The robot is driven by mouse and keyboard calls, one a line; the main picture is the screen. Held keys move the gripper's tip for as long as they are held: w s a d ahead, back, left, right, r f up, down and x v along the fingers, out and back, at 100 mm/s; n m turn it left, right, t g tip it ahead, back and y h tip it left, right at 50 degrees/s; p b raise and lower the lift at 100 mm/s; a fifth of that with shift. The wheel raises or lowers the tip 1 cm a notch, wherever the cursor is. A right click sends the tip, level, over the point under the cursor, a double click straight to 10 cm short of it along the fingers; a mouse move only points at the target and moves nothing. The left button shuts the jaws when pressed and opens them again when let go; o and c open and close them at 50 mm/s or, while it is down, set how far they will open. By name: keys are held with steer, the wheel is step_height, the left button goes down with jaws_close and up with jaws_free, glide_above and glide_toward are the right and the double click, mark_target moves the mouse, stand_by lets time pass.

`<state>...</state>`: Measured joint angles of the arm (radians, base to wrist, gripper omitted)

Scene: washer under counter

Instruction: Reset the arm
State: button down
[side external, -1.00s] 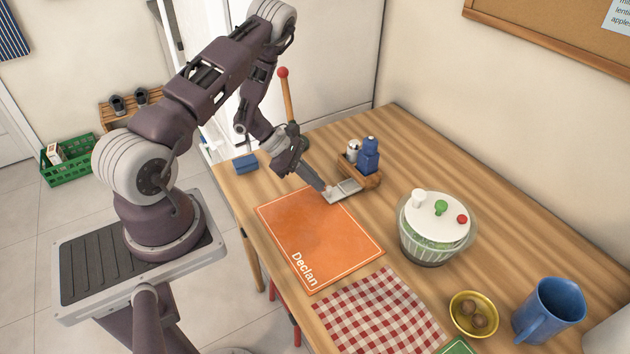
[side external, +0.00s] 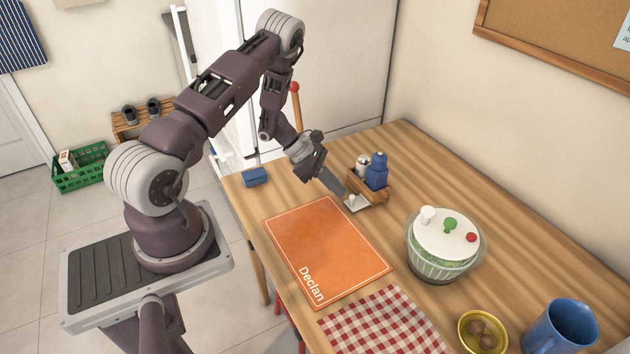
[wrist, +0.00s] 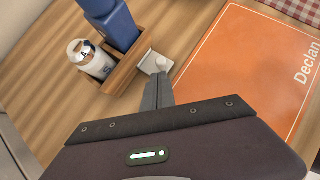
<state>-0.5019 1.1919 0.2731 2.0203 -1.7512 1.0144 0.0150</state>
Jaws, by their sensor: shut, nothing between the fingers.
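My gripper (side external: 343,192) is shut and empty, pointing down and right over the table. Its closed fingers (wrist: 157,92) also show in the wrist view. The fingertips are close to a small pale metal piece with a white knob (side external: 356,204), which sticks out from the front of a wooden caddy (side external: 376,196). The metal piece also shows in the wrist view (wrist: 153,62), just beyond the fingertips. I cannot tell if they touch it. The caddy holds a blue bottle (side external: 376,170) and a white shaker (wrist: 92,60).
An orange mat (side external: 325,250) marked "Declan" lies beside the gripper. A salad spinner (side external: 444,245), checkered cloth (side external: 385,325), yellow bowl (side external: 483,333) and blue mug (side external: 562,328) stand to the right. A blue block (side external: 255,177) is near the left edge. A red-topped stick (side external: 295,100) stands behind my arm.

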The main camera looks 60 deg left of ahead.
steer(key=shift+s+a+r, duration=0.1)
steer(key=shift+s+a, duration=0.9)
steer(key=shift+a, duration=0.1)
steer(key=v, duration=1)
steer(key=s+d+r+m+g, duration=0.25)
steer(key=d+r+m, duration=1.05)
steer(key=d+r, duration=0.75)
steer(key=s+d+r+m+t+y, duration=0.1)
steer(key=s+d+r+m+y, duration=0.1)
steer(key=s+m, duration=0.5)
steer(key=s+d+r+m+t+y, duration=0.1)
steer(key=s+d+r+m+y, duration=0.2)
steer(key=s+m, duration=0.4)
steer(key=shift+s+r+y, duration=0.5)
steer(key=shift+s+r, duration=0.35)
steer(key=shift+s, duration=0.3)
